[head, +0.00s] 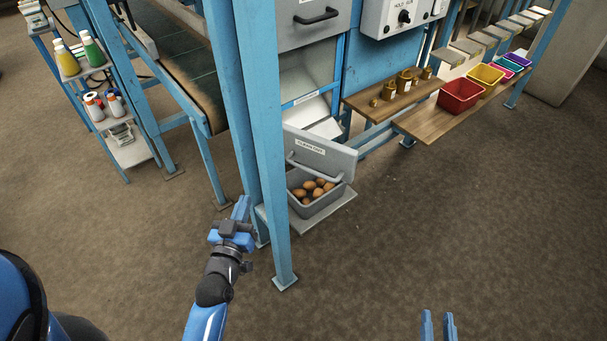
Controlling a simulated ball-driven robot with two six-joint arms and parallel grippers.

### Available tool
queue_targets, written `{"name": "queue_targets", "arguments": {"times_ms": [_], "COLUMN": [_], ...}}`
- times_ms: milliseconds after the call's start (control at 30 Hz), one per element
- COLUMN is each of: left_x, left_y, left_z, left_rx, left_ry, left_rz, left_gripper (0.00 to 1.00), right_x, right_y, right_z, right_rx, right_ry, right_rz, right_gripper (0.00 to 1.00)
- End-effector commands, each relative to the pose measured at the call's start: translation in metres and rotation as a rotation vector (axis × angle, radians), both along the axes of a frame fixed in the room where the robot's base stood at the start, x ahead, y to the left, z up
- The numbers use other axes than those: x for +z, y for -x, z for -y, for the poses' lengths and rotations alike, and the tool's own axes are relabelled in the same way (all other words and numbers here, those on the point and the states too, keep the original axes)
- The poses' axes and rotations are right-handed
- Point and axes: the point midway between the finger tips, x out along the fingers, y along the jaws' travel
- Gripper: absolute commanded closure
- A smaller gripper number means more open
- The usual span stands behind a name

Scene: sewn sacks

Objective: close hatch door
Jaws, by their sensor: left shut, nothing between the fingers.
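The grey hatch door (335,160) has a "CLEAN OUT" label and a bar handle (318,172). It hangs open, tilted outward below the opening (305,80) in the blue-framed machine. My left gripper (241,207) is shut and empty, to the left of the door, by the blue posts and apart from the handle. My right gripper (438,325) is at the bottom edge, low and right of the door; its two fingers stand apart with nothing between them.
A grey bin (323,207) of brown potatoes stands under the door on a low shelf. A blue post (265,130) rises between my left gripper and the door. A wooden shelf (433,123) with coloured bins extends right. The floor in front is clear.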

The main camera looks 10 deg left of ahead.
Motion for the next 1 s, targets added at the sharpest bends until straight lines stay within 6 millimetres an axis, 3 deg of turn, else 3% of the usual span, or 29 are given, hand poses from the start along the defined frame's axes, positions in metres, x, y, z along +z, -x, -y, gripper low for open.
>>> {"name": "queue_targets", "arguments": {"times_ms": [33, 100, 200, 367, 567, 767, 1000], "left_x": [0.004, 0.000, -0.012, -0.040, -0.047, -0.049, -0.057], "left_y": [-0.021, -0.042, -0.059, -0.053, -0.052, -0.070, -0.109], "left_z": [0.005, 0.015, 0.034, 0.058, 0.068, 0.075, 0.089], "left_rx": [-0.029, -0.086, -0.186, -0.317, -0.366, -0.365, -0.364], "left_ry": [-0.001, -0.013, -0.044, -0.103, -0.174, -0.180, -0.179], "left_rz": [-0.018, -0.063, -0.130, -0.221, -0.239, -0.237, -0.236], "left_gripper": [1.00, 1.00, 1.00, 1.00, 1.00, 1.00, 1.00], "right_x": [0.003, 0.005, 0.005, 0.004, 0.006, 0.011, 0.019], "right_y": [0.000, 0.000, 0.000, 0.000, 0.000, 0.000, 0.000], "right_z": [0.000, 0.000, 0.000, 0.000, 0.000, 0.000, 0.000], "right_rx": [0.000, 0.000, 0.000, 0.000, 0.000, 0.000, 0.000], "right_ry": [0.000, 0.000, 0.000, 0.000, 0.000, 0.000, 0.000], "right_rz": [0.000, 0.000, 0.000, 0.000, 0.000, 0.000, 0.000], "right_gripper": [0.66, 0.66, 0.66, 0.66, 0.66, 0.66, 0.66]}}
